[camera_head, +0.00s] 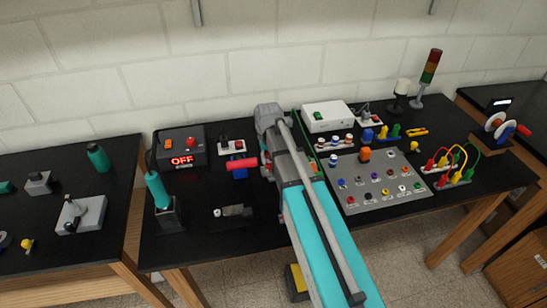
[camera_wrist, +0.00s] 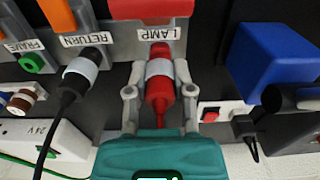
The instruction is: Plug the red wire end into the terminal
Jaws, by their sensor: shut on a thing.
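In the wrist view, the red wire end (camera_wrist: 158,93) is a red plug with a pale band around its middle. My gripper (camera_wrist: 160,82) is shut on it, one grey finger on each side. The plug's far end meets the white LAMP label plate below the red terminal (camera_wrist: 150,8), in line with it. The contact point is hidden, so I cannot tell how deep the plug sits. In the head view, my arm covers the gripper and the plug.
Beside it, a black plug (camera_wrist: 82,72) with a grey band sits at the RETURN terminal (camera_wrist: 82,18), its black cable running down. A green socket (camera_wrist: 32,63) is at FRAME. A blue block (camera_wrist: 270,65) stands right. A grey connector board (camera_head: 372,185) lies right of my arm.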

